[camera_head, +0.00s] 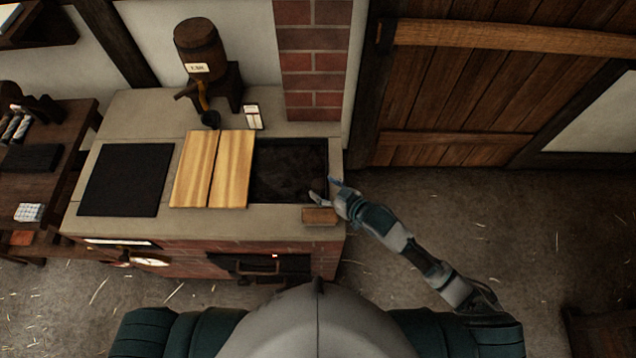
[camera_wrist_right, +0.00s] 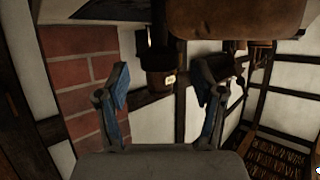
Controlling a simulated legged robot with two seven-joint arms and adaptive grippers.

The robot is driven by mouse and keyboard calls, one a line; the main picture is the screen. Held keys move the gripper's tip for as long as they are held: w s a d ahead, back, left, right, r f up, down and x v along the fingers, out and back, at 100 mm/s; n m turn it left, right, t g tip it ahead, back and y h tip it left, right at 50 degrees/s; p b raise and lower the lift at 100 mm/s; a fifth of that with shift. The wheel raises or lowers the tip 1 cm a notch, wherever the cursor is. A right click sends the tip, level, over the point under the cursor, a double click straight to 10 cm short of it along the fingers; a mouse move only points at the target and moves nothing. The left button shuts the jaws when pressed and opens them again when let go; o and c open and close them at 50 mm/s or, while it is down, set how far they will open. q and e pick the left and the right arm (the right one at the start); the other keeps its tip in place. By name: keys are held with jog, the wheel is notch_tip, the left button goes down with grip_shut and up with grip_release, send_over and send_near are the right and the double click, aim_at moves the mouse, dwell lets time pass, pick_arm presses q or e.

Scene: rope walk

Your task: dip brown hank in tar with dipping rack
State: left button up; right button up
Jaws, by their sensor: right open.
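My right gripper (camera_head: 326,190) is over the front right corner of a dark, open rectangular basin (camera_head: 285,165) in the stone-topped bench. Its two fingers are spread, and the wrist view (camera_wrist_right: 167,88) shows nothing between them. Dark contents show in the basin, with its left side bordered by two light wooden boards (camera_head: 232,170). A small wooden block (camera_head: 320,215) lies at the bench's front right edge, just below the gripper. I cannot make out a brown hank or a dipping rack. My left gripper is not seen.
A black slab (camera_head: 126,180) lies on the bench's left. A labelled barrel (camera_head: 200,48) on a stand is at the back, near a brick chimney (camera_head: 312,70). A dark side table (camera_head: 60,150) with small goods stands left. Floor right of the bench is clear.

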aim_at(321, 185)
jog(key=shift+x, duration=1.6)
jog(key=shift+d+r, duration=0.1)
grip_shut()
